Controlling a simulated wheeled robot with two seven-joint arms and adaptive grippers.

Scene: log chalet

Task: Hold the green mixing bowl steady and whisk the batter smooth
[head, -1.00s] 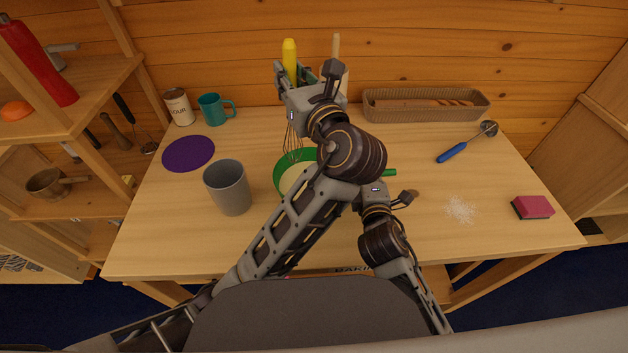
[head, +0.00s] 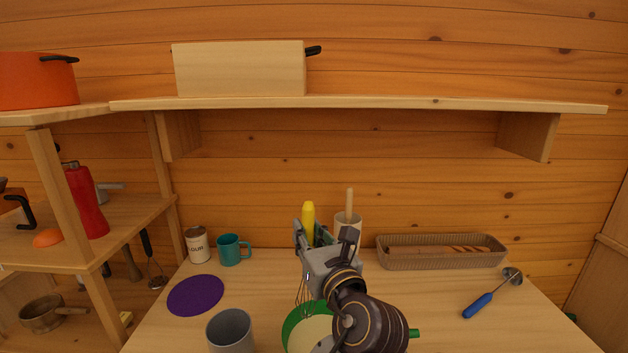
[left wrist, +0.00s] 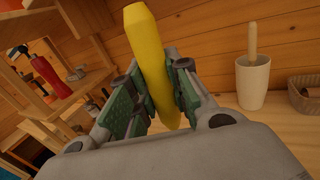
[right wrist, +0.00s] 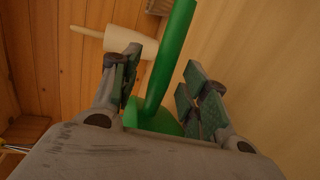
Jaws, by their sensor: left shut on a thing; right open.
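The green mixing bowl (head: 294,322) stands on the table with pale batter (head: 312,333) in it; my arm covers much of it. Its green handle (head: 414,333) points right. The whisk's yellow handle (head: 308,218) is upright in my left gripper (head: 312,237), which is shut on it; the left wrist view shows this handle (left wrist: 146,50) between the pads. The whisk's wires (head: 304,294) hang down at the bowl; whether they touch batter is unclear. In the right wrist view, my right gripper (right wrist: 160,68) is open, its fingers on either side of the green handle (right wrist: 172,50).
A grey cup (head: 231,333) and purple mat (head: 196,295) are left of the bowl. A flour can (head: 198,245), teal mug (head: 231,250), white crock (head: 348,226) and bread basket (head: 440,261) line the back. A blue-handled ladle (head: 480,304) lies right. A shelf (head: 400,103) overhangs the back.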

